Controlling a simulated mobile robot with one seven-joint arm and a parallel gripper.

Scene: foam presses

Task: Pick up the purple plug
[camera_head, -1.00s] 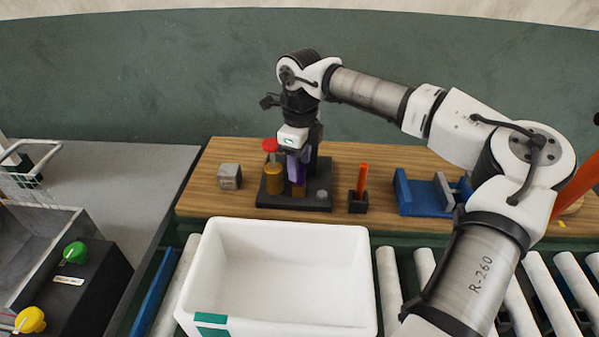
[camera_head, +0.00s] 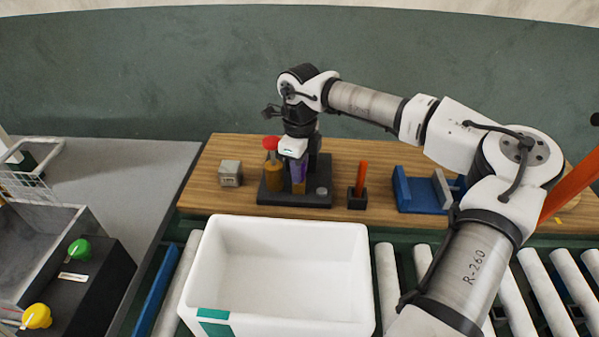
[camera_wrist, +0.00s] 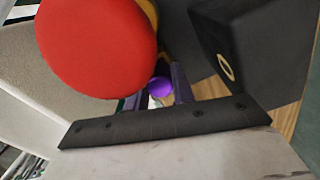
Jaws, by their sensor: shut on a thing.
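The purple plug shows in the wrist view as a bright rounded purple top (camera_wrist: 160,86) between the two dark fingers of my gripper (camera_wrist: 161,97). My gripper is shut on it. In the head view my gripper (camera_head: 299,178) points straight down over the black press base (camera_head: 322,198), just right of the red knob. There I cannot clearly separate the plug from the purplish fingers. A brass-coloured part shows just below the fingertips. The plug's lower part is hidden.
A red knob (camera_head: 271,142) on a brass post stands close left of my gripper, large in the wrist view (camera_wrist: 97,45). A grey block (camera_head: 230,173), an orange stick in a black holder (camera_head: 357,199) and a blue fixture (camera_head: 420,195) share the wooden board. An empty white bin (camera_head: 345,235) stands in front.

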